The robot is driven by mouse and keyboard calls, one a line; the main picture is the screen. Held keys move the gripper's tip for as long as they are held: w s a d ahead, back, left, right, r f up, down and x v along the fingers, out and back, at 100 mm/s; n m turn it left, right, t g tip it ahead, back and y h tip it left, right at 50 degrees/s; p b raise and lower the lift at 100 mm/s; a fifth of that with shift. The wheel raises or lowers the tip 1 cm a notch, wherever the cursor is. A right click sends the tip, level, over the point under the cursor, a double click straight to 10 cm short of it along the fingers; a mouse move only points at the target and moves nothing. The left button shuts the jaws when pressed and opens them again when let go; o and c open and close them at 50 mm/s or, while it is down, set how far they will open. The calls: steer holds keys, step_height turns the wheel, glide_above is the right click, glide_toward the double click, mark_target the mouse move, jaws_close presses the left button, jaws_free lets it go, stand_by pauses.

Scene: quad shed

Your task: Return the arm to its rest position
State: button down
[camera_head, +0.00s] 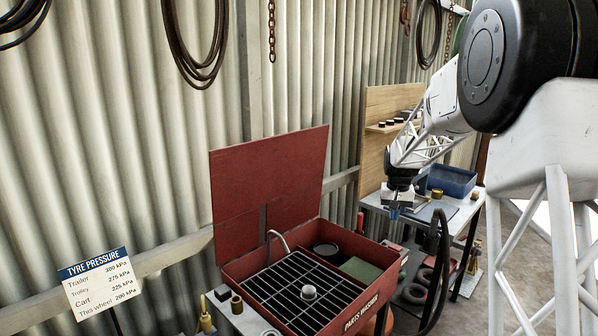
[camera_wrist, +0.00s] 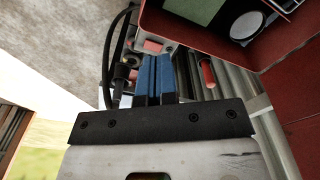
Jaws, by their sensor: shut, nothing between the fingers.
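My arm reaches in from the right of the head view and bends down. My gripper (camera_head: 393,212) hangs at its end, pointing down in front of the workbench and to the right of the red parts washer. In the wrist view, the two blue fingers of my gripper (camera_wrist: 154,60) are side by side. They are shut and hold nothing. Small details at the fingertips are hard to make out in the head view.
An open red parts washer (camera_head: 278,311) with a black grate stands at the lower middle, its lid (camera_head: 265,180) raised. A workbench (camera_head: 440,215) with a blue bin (camera_head: 452,181) is behind my gripper. A dark hose (camera_head: 438,265) hangs nearby. A tyre-pressure sign (camera_head: 100,284) is at left.

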steer(key=s+a+r, duration=0.3)
steer(key=s, duration=0.6)
steer(key=s+a+r+n+t, duration=0.15)
steer(key=s+r, duration=0.25)
steer(key=s, duration=0.4)
steer(key=s+a+r+m+g, duration=0.1)
steer(key=s+a+r, duration=0.2)
steer(key=s, duration=0.6)
steer(key=s+a+f+n, duration=0.1)
steer(key=s+a+f, duration=0.1)
steer(key=s, duration=1.1)
steer(key=s+a+f+t, duration=0.1)
steer(key=s+a+f, duration=0.1)
steer(key=s, duration=1.2)
steer(key=shift+n, duration=0.35)
steer(key=shift+t, duration=0.25)
